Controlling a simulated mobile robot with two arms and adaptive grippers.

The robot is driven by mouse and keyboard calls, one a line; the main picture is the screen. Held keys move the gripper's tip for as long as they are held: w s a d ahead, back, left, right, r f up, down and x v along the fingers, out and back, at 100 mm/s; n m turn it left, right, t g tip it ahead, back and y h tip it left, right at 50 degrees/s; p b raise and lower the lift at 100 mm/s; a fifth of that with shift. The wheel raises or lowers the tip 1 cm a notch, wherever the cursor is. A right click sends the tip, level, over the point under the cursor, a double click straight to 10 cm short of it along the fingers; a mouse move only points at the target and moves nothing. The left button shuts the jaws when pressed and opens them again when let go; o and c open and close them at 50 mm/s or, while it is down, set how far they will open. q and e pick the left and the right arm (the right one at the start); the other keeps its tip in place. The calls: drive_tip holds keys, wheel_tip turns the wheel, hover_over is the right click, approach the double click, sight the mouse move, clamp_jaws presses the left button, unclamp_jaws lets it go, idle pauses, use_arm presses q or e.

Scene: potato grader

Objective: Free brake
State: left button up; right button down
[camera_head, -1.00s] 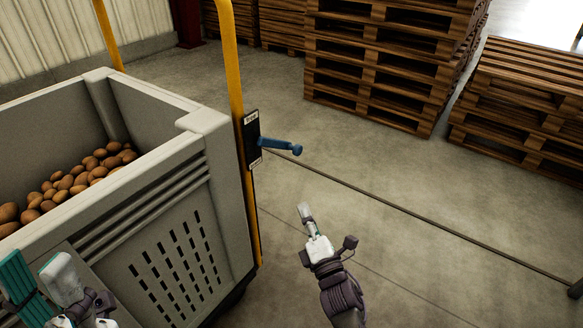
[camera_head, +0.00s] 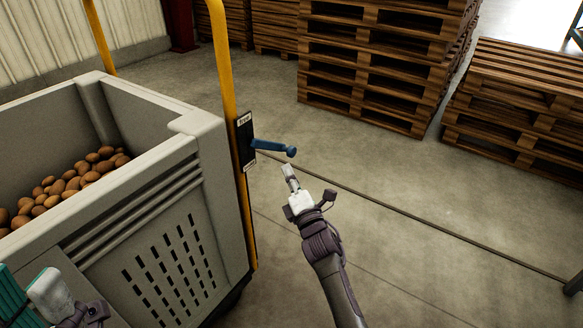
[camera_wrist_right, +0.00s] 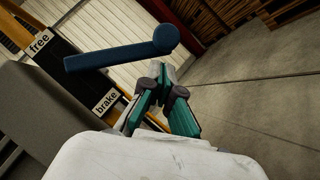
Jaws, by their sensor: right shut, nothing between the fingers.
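A blue lever (camera_head: 272,147) with a round knob end sticks out to the right from a black plate (camera_head: 246,130) on the cart's yellow post. In the right wrist view the lever (camera_wrist_right: 115,54) lies across the plate, between the "free" label (camera_wrist_right: 40,44) and the "brake" label (camera_wrist_right: 107,101). My right gripper (camera_head: 287,170) is shut and empty, just below the knob and apart from it in the head view. Its teal fingers (camera_wrist_right: 163,80) show below the lever in the wrist view. My left gripper (camera_head: 32,285) is at the lower left, partly cut off, its fingers apart.
The grey crate (camera_head: 158,150) of brown potatoes (camera_head: 75,180) fills the left, framed by yellow posts (camera_head: 225,60). Stacked wooden pallets (camera_head: 385,65) stand behind at the right. The concrete floor (camera_head: 430,210) right of the cart is clear.

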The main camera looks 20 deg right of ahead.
drive_tip(key=shift+w+d+r, duration=0.45)
drive_tip(key=shift+w+d, duration=0.1)
drive_tip(key=shift+w, duration=0.05)
drive_tip(key=shift+w+d+r+n+t+b, duration=0.2)
drive_tip(key=shift+n+t+b, duration=0.1)
drive_tip(key=shift+n+b, duration=0.25)
